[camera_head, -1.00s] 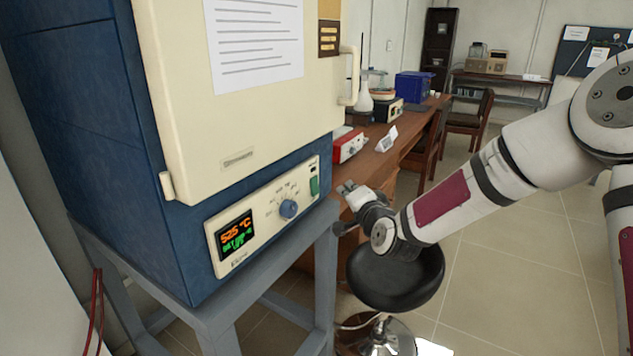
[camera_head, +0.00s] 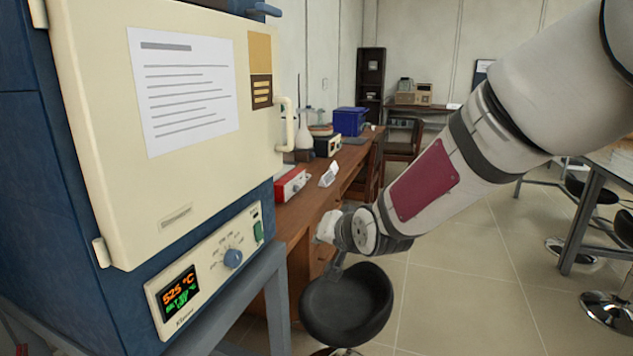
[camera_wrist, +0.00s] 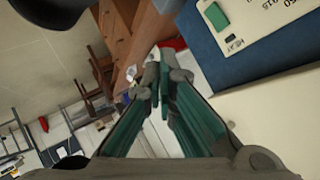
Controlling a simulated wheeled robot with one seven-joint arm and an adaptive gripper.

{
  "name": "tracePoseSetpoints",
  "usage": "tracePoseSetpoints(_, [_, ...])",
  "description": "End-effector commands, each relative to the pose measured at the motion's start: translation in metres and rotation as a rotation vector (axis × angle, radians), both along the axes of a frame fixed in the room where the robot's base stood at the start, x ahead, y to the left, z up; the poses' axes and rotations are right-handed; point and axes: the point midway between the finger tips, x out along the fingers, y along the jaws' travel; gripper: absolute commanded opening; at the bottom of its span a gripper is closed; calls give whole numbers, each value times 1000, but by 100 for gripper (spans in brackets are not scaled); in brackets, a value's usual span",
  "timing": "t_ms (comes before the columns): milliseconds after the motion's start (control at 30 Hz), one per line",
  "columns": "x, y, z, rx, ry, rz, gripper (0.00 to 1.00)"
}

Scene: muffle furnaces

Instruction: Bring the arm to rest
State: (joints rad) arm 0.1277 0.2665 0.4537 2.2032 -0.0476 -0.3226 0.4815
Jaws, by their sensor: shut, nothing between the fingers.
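My gripper (camera_wrist: 160,75) shows in the wrist view with its green-padded fingers together and nothing between them. In the head view my arm reaches in from the upper right, and its wrist end hangs in front of the wooden bench, above the black stool (camera_head: 346,303). The gripper's fingers are mostly hidden there. The furnace door (camera_head: 150,200) stands to the left and looks closed. Its panel (camera_head: 205,262) has a blue knob and a lit display reading 525 °C. My arm is apart from the door handle (camera_head: 290,125).
A wooden bench (camera_head: 345,165) runs back behind the furnace with a red device (camera_head: 290,184), a flask (camera_head: 305,130) and a blue box (camera_head: 349,121). Tables and stools stand at the right. The tiled floor (camera_head: 455,285) in the middle is clear.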

Motion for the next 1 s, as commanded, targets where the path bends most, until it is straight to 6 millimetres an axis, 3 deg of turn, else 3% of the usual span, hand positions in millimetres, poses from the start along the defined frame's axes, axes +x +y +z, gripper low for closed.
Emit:
tracePoseSetpoints(33, [-17, -13, 16, -63, 12, 1, 0])
tracePoseSetpoints(167, [-59, -49, 37, -209, 78, -1, 0])
tracePoseSetpoints(367, [-139, -103, 68, -378, 195, -15, 0])
tracePoseSetpoints(600, [-251, -155, 95, -487, 354, -12, 0])
tracePoseSetpoints(800, [-340, -178, 103, -507, 473, 25, 0])
tracePoseSetpoints(900, [-369, -183, 102, -505, 514, 48, 0])
tracePoseSetpoints(1000, [-386, -185, 101, -502, 539, 63, 0])
